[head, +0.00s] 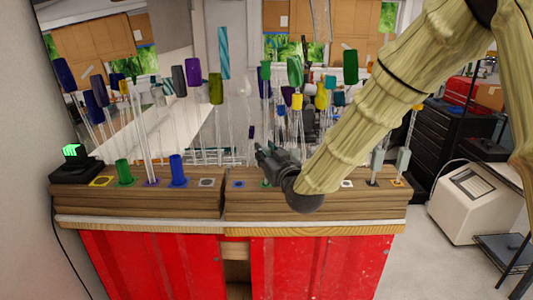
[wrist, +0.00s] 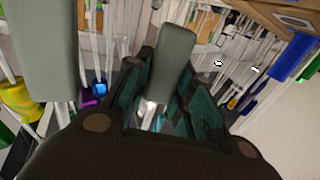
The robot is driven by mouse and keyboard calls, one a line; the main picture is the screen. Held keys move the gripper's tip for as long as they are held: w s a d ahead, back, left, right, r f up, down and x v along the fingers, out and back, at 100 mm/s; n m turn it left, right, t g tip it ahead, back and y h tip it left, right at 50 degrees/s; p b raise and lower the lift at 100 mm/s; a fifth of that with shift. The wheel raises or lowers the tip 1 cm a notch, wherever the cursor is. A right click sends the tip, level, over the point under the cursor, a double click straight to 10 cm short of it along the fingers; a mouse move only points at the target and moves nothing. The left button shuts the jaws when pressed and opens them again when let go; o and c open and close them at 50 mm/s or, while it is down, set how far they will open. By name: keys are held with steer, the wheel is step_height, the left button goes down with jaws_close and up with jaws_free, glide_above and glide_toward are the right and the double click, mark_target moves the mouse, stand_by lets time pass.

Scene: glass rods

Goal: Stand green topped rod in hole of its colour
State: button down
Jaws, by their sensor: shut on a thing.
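My gripper (head: 268,158) is low over the right wooden block (head: 320,204), its fingers pointing left. In the wrist view my gripper (wrist: 165,105) is shut around a clear rod (wrist: 151,113); a grey-green top (wrist: 172,62) shows just above the fingers. I cannot tell for sure which top in the head view belongs to this rod. Green tops show behind and above my gripper, one at left (head: 265,71) and a larger one (head: 295,71). A green mark (head: 266,183) on the block lies just below my gripper, partly hidden. Whether the rod's foot is in a hole is hidden.
The left wooden block (head: 135,205) has colour-marked holes, with a green sleeve (head: 124,172) and a blue sleeve (head: 177,170) standing up. Many coloured-top glass rods stand close behind. Little room is free behind.

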steer(key=shift+f+b, duration=0.3)
stand_by(0.5)
steer(key=c, duration=1.1)
jaws_free()
steer(key=shift+c, duration=0.2)
steer(key=v, duration=1.2)
steer(key=s+d+f+m+g+h, duration=0.1)
steer(key=s+d+f+g, duration=0.25)
steer(key=f, duration=0.85)
steer(key=s+d+f+m+g+h, duration=0.15)
steer(key=s+f, duration=0.35)
steer(key=f, duration=0.7)
steer(key=s+d+f+m+g+h, duration=0.1)
steer(key=s+d+f+g+h, duration=0.2)
steer(key=f, duration=0.9)
steer(key=s+d+f+g, duration=0.3)
steer(key=s+f, duration=0.3)
steer(key=s, duration=0.3)
steer(key=s+d+f+m+g+h+b, duration=0.1)
steer(key=s+d+f+g, duration=0.1)
steer(key=s+f, duration=0.5)
steer(key=s+d+f+g, duration=0.3)
steer(key=s+d+f, duration=0.2)
steer(key=s, duration=0.8)
step_height(320, 180, down, 2)
steer(key=shift+f+g, duration=0.1)
steer(key=shift+g, duration=0.2)
